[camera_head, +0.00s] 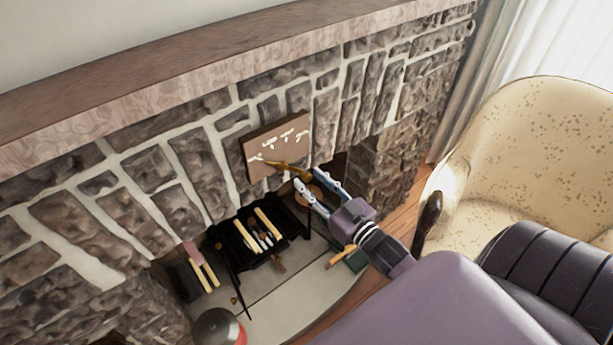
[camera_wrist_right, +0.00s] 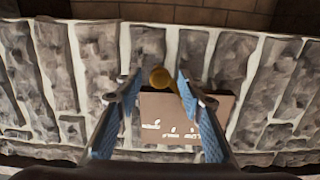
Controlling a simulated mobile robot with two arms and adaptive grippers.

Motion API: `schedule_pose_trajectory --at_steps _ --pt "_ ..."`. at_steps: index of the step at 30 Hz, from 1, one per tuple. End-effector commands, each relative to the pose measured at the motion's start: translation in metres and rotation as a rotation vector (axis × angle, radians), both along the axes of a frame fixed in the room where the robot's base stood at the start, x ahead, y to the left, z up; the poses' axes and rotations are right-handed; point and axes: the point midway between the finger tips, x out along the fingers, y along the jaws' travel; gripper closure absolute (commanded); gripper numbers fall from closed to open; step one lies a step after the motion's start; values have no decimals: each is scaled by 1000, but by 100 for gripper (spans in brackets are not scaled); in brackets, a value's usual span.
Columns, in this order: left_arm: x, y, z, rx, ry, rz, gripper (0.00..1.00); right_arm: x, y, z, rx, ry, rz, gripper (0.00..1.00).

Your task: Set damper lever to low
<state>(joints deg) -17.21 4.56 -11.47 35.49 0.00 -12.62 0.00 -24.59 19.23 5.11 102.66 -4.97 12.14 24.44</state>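The damper lever (camera_head: 285,166) is a brass-coloured lever in front of a brown plaque (camera_head: 284,135) with white markings on the stone wall. Its thin end lies over the plaque's lower left part, and its thicker end is by my right gripper. My right gripper (camera_head: 307,177) is open at that end. In the right wrist view the lever's round knob (camera_wrist_right: 160,77) appears between the open fingertips (camera_wrist_right: 159,86), with a gap on both sides. The markings on the plaque (camera_wrist_right: 214,103) are too small to read. My left gripper is not in view.
A black grate (camera_head: 240,244) with several pale sticks stands in the hearth below. A cream armchair (camera_head: 535,135) stands at the right. A wooden mantel (camera_head: 200,75) runs above the plaque. Bare stone wall surrounds the plaque.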

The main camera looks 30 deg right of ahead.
Motion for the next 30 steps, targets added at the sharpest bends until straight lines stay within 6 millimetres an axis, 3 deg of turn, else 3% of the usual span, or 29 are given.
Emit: schedule_pose_trajectory --at_steps 6,15,25,30 --pt "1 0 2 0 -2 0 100 20 2 0 0 0 1 64" --pt "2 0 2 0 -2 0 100 22 2 -1 0 2 0 64" --pt "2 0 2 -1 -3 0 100 22 1 0 0 1 -1 99" --pt "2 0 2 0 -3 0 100 23 0 0 1 0 -2 100"
